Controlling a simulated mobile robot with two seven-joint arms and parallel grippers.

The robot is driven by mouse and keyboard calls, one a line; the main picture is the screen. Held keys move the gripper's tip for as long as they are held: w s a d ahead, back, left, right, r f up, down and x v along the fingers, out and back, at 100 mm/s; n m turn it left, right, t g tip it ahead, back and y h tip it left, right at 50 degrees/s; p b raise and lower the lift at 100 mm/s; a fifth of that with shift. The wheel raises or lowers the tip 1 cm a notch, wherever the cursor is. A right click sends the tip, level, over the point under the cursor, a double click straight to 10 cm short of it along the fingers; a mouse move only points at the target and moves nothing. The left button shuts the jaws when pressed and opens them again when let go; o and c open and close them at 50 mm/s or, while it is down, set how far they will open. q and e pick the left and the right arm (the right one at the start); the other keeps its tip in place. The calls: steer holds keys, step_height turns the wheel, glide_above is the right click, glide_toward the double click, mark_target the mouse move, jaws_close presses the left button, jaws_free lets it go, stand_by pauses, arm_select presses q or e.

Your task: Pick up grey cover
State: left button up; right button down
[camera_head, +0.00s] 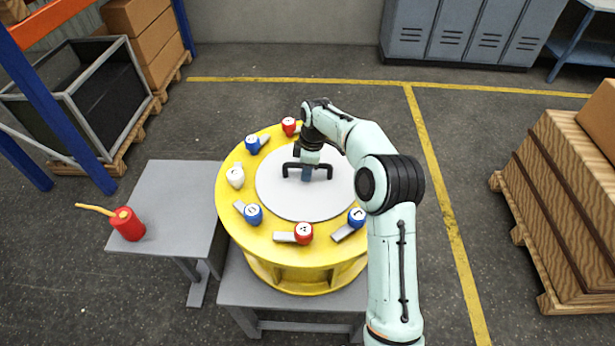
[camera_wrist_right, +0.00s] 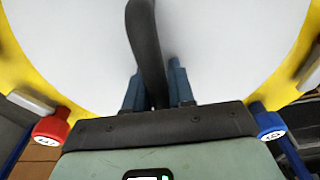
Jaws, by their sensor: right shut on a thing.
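The grey cover (camera_head: 277,200) is a round pale disc lying in the middle of the yellow drum (camera_head: 230,212). It has a black handle (camera_head: 292,165) on top. My right gripper (camera_head: 307,175) reaches down to the handle from above and is shut on it. In the right wrist view the two blue fingers of the right gripper (camera_wrist_right: 159,90) stand on either side of the dark handle (camera_wrist_right: 147,45), with the pale cover (camera_wrist_right: 215,50) behind. My left gripper is not in view.
Several red and blue knobs and a white one (camera_head: 235,177) sit around the yellow rim, some beside grey plates. Wooden crates (camera_head: 570,185) stand at right.

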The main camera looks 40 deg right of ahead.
steer(key=shift+w+r, duration=0.1)
steer(key=shift+r, duration=0.1)
